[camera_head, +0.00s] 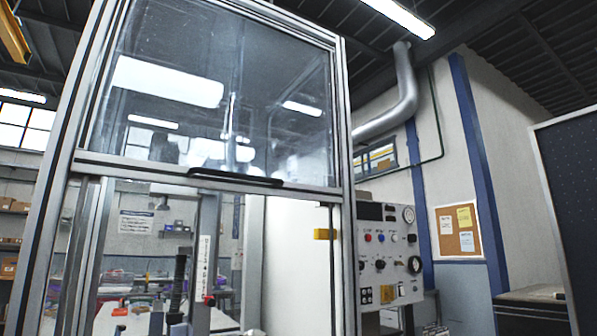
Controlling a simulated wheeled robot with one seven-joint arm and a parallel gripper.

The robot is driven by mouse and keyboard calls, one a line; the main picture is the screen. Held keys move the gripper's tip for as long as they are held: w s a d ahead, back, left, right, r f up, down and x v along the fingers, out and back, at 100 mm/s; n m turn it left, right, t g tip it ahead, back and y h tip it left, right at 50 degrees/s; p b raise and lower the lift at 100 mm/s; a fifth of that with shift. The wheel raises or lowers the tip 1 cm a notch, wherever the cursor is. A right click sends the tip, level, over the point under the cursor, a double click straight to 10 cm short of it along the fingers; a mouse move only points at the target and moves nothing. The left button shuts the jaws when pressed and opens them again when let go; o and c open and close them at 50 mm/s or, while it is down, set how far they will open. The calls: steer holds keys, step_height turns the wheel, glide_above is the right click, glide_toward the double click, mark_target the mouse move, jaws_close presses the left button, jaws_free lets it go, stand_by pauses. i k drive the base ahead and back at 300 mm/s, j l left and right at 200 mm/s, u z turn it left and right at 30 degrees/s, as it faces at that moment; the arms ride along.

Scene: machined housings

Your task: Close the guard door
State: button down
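The guard door (215,90) is a clear panel in a metal frame with a black bar handle (236,177) along its bottom rail. It sits raised in the upper part of the tall aluminium guard frame (347,230). The opening below the handle is uncovered, and the inside of the enclosure shows through it. My gripper is not in this view.
Inside the opening stand a dark upright cylinder (178,283) and a vertical marked strip (203,268). A control panel (392,252) with buttons and gauges is fixed right of the frame. A dark panel (570,190) stands at the far right.

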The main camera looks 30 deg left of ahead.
mark_target(88, 158)
steer(key=u, duration=2.3)
